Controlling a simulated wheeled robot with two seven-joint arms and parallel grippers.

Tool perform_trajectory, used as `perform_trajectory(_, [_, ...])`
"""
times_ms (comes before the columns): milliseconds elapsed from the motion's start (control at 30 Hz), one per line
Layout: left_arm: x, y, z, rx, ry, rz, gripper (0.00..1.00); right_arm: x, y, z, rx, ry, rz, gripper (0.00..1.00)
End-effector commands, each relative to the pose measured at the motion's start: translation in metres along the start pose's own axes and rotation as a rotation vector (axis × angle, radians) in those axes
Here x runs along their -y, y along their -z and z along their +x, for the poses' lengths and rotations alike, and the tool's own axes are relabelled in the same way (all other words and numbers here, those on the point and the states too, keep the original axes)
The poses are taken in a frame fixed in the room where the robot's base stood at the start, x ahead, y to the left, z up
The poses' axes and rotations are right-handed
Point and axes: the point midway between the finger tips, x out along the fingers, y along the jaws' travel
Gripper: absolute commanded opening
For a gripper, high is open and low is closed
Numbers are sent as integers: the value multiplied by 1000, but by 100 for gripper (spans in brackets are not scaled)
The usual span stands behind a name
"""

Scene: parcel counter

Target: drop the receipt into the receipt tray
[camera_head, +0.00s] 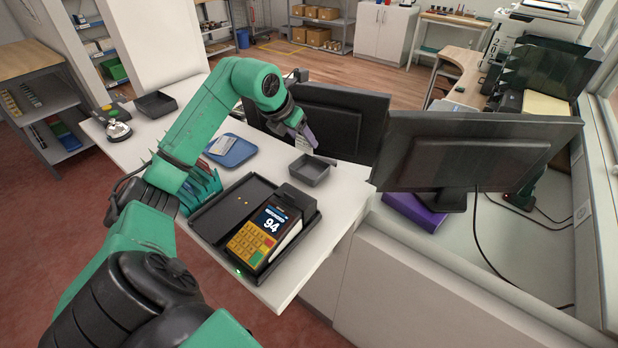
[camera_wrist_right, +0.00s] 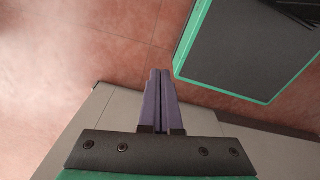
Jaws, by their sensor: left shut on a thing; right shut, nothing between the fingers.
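My left gripper (camera_head: 309,137) is at the end of the green arm that reaches across the counter. It is shut on a small whitish slip, the receipt (camera_head: 303,147), mostly hidden by the fingers. A small grey open tray (camera_head: 312,180), which looks like the receipt tray, sits on the counter just below and beside the gripper in the picture. The receipt appears above the counter near this tray's far left side; the exact height is hard to tell. In the right wrist view, my right gripper (camera_wrist_right: 160,75) has its purple fingers together, empty, above the floor and a pale grey panel.
A card terminal (camera_head: 250,239) stands in a black tray (camera_head: 207,222) near the front. A blue tray (camera_head: 238,159) holds a paper. A dark tray (camera_head: 155,105) and a bell (camera_head: 118,128) are farther left. Two monitors (camera_head: 475,155) stand at the right.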

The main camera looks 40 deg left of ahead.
Motion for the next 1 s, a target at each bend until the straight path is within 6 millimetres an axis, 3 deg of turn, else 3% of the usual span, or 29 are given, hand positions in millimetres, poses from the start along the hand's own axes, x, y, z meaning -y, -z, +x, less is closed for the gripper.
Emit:
perform_trajectory(100, [0,0,0,2,0,1,13,4,26,1,-44,5,2,0])
perform_trajectory(200, [0,0,0,1,0,1,13,9,31,0,-52,12,4,0])
perform_trajectory(233, [0,0,0,1,0,1,70,10,30,0,-50,14,4,0])
perform_trajectory(300, [0,0,0,1,0,1,97,11,26,1,-43,15,4,0])
perform_trajectory(500, [0,0,0,1,0,1,98,12,10,1,-17,17,3,0])
perform_trajectory(733, [-1,0,-10,5,-3,2,98,9,10,6,-17,12,0,0])
perform_trajectory(867, [-2,0,-40,7,-6,3,98,7,10,16,-19,9,-1,0])
perform_trajectory(1000, [-2,0,-84,6,-8,2,98,6,11,24,-21,7,-1,0])
